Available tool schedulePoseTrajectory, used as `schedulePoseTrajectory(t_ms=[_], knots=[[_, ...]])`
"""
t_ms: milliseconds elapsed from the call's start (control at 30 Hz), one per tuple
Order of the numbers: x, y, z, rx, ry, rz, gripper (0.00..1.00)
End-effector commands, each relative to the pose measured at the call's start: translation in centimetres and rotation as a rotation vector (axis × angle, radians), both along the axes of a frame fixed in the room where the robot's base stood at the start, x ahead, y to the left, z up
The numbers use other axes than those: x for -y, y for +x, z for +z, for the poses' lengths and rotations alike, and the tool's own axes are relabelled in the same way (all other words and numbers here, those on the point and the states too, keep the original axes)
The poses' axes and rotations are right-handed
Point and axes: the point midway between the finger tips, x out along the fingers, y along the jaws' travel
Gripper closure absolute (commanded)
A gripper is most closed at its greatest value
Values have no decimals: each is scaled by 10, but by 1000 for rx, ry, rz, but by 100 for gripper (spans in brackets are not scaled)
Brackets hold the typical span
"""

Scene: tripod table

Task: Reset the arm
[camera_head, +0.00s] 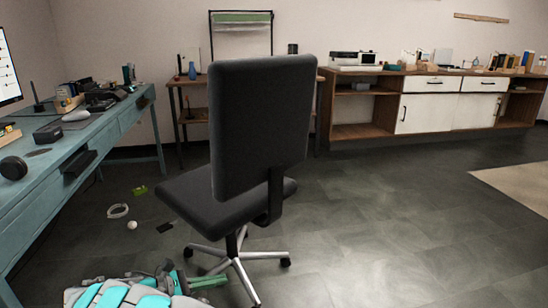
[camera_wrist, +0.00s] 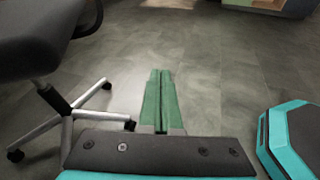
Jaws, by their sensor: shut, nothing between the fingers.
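My gripper (camera_wrist: 160,75) shows in the wrist view with its two green fingers pressed together along their length. Nothing is between them, and the fingers point out over the dark tiled floor. In the head view, parts of my teal and white arm show low at the bottom edge, in front of the office chair (camera_head: 260,130). The chair's seat and metal base also show at the left of the wrist view, apart from the fingers.
A blue desk (camera_head: 70,150) with a monitor and several items stands at the left. A wooden sideboard (camera_head: 385,105) lines the back wall. Floor at right is clear.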

Motion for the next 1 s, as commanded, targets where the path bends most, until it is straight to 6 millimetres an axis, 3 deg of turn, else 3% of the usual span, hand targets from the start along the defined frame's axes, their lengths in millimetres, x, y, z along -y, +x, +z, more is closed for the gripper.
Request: schedulePoseTrajectory(t_ms=[167,333,467,700,1000], knots=[[51,11,33,50,46,-118,100],[123,11,73,119,128,-290,100],[180,-1,98,173,204,-435,100],[268,-47,132,272,362,-698,100],[337,-130,148,387,582,-1013,100]])
